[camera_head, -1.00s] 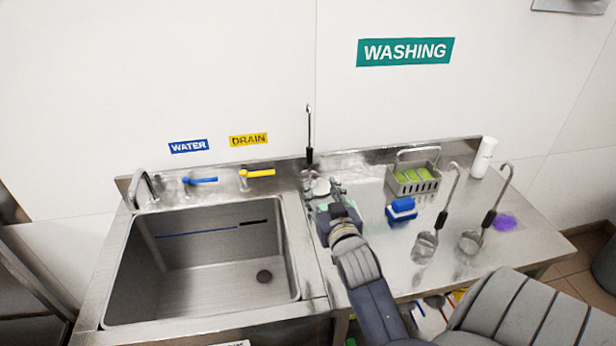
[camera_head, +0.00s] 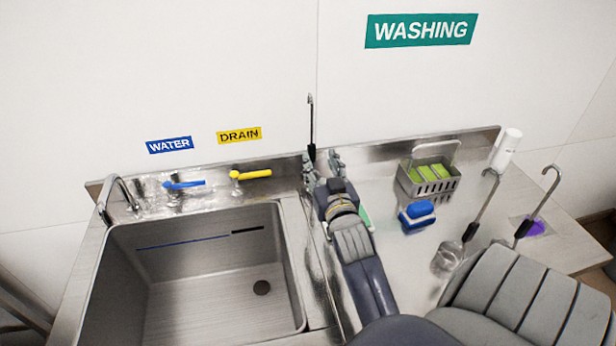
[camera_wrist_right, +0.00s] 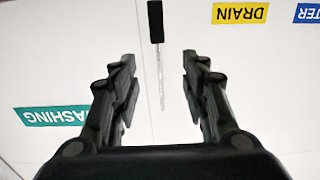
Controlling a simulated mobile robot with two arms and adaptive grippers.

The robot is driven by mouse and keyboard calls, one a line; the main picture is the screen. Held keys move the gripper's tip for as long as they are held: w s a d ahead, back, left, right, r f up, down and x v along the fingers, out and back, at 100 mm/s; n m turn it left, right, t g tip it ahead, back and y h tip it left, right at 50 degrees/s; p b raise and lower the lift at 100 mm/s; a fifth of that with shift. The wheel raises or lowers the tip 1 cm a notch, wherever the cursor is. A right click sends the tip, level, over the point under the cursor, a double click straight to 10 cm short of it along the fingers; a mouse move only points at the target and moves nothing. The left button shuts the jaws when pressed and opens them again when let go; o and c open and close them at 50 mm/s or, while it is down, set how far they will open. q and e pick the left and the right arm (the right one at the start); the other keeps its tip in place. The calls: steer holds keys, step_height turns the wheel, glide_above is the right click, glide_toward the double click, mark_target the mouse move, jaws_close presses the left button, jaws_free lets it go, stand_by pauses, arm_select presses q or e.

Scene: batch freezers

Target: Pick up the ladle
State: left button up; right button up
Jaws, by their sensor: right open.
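One ladle (camera_head: 311,125) stands upright at the back of the counter by the sink's right edge, hook up. Its bowl is hidden behind my right gripper. My right gripper (camera_head: 322,163) is open, with its fingertips near the ladle's black grip. In the right wrist view the ladle's thin metal rod (camera_wrist_right: 160,75) shows in the gap between the open fingers (camera_wrist_right: 159,62), apart from both. Whether it lies at the fingers' depth I cannot tell. Two more ladles stand at the right, one (camera_head: 485,205) clear and one (camera_head: 538,205) partly hidden by my arm. My left gripper is not in view.
The sink (camera_head: 200,290) lies left, with a faucet (camera_head: 118,196), blue lever (camera_head: 184,184) and yellow lever (camera_head: 250,174). The wall is close behind.

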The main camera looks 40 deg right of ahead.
steer(key=b, duration=0.4)
glide_toward(312, 157)
steer(key=x, duration=0.5)
steer(key=shift+w+f, duration=0.15)
steer(key=shift+w, duration=0.1)
steer(key=shift+w+d, duration=0.15)
steer(key=shift+w, duration=0.1)
steer(key=shift+w+d+p, duration=0.2)
steer(key=shift+w+p, duration=0.1)
steer(key=shift+p, duration=0.2)
steer(key=shift+p+x, duration=0.75)
steer(key=shift+x, duration=1.55)
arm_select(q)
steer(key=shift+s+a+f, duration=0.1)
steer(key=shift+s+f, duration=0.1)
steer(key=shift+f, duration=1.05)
arm_select(e)
steer(key=shift+s, duration=0.1)
steer(key=shift+r, duration=0.2)
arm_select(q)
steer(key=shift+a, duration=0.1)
arm_select(e)
jaws_close()
